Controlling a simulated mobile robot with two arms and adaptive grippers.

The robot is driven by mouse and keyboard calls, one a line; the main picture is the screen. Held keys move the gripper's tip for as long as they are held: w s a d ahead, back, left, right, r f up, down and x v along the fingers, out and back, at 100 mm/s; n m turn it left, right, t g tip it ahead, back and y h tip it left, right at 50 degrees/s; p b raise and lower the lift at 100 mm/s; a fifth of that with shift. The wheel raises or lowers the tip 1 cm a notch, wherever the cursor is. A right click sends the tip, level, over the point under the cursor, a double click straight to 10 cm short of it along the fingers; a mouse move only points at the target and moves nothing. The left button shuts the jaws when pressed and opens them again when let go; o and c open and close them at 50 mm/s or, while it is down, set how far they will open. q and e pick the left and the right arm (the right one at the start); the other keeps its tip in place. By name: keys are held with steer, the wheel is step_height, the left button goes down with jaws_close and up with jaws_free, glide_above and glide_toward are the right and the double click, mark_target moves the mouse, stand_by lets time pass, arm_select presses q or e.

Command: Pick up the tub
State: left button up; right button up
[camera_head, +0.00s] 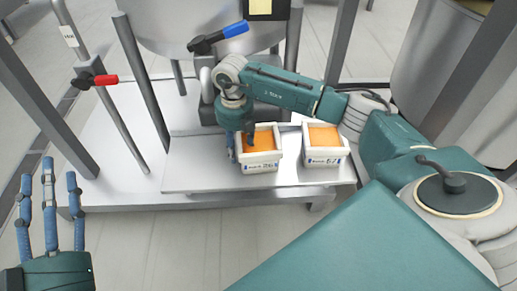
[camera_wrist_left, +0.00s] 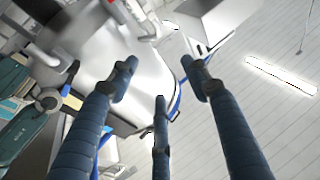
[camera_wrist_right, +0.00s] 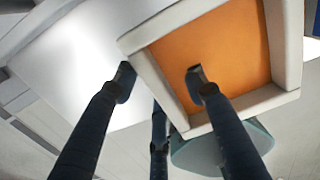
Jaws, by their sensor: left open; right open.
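Two white tubs with orange contents stand side by side on a grey metal shelf (camera_head: 215,184). My right gripper (camera_head: 240,142) is at the left tub (camera_head: 260,167), reaching down from above at its left side. In the right wrist view this tub (camera_wrist_right: 288,45) fills the upper right, with one open finger in front of the orange and another left of the wall. I cannot tell whether the fingers touch it. The second tub (camera_head: 325,158) stands a little to the right, apart. My left gripper (camera_head: 48,190) is open and empty at the lower left, far from the tubs.
A large steel vessel (camera_head: 175,25) stands behind the shelf. A red-handled valve (camera_head: 100,80) and a blue-handled valve (camera_head: 225,35) stick out on the left and above. Metal posts (camera_head: 140,85) rise beside the shelf. The floor (camera_head: 170,240) in front is clear.

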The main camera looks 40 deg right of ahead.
steer(key=shift+f, duration=0.4)
steer(key=shift+c, duration=0.5)
jaws_close()
steer(key=shift+r, duration=0.25)
